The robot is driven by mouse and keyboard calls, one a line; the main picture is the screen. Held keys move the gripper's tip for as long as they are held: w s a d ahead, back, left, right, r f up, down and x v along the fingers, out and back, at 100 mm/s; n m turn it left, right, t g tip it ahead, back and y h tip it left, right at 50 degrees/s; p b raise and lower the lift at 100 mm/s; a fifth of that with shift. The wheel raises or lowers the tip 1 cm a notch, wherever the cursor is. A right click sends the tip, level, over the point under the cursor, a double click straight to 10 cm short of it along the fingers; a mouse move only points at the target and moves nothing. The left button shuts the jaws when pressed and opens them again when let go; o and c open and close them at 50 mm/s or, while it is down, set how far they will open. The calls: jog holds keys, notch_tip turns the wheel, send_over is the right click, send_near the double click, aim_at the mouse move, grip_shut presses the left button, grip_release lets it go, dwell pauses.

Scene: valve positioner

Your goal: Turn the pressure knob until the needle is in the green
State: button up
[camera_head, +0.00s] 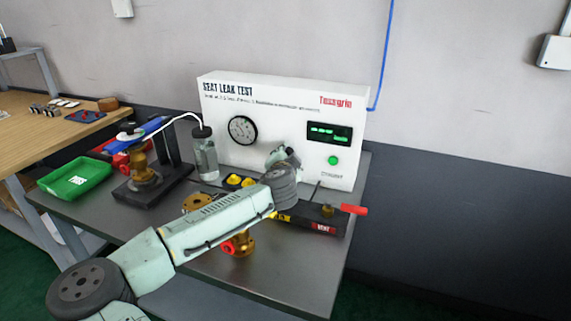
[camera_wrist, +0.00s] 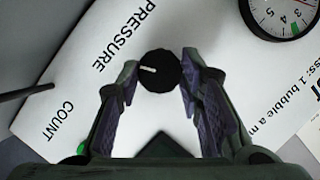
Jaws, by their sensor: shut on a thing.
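The pressure knob (camera_wrist: 160,72) is small, round and black with a white mark pointing left in the wrist view. It sits on the white SEAT LEAK TEST panel (camera_head: 285,100), near the word PRESSURE. My gripper (camera_wrist: 159,78) is shut on the knob, one finger on each side. In the head view my gripper (camera_head: 280,156) is at the panel and hides the knob. The round gauge (camera_head: 242,130) is left of my gripper there. It shows partly in the wrist view (camera_wrist: 288,14) with a green band at its edge. I cannot make out the needle.
A green-lit display (camera_head: 329,133) and green button (camera_head: 333,160) are right of my gripper. A clear bottle (camera_head: 205,155) stands at the panel's left. A red-handled valve (camera_head: 352,209), a brass fitting and a green tray (camera_head: 75,178) are on the bench.

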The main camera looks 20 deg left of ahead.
jog(key=shift+f+m+t+y+b, duration=0.25)
jog(key=shift+m+y+b, duration=0.25)
jog(key=shift+m+b, duration=0.45)
jog(key=shift+r, duration=0.15)
jog(key=o, duration=1.2)
jog(key=shift+c, duration=0.2)
jog(key=v, duration=0.7)
jog(key=shift+s, duration=0.25)
jog(key=shift+d, duration=0.1)
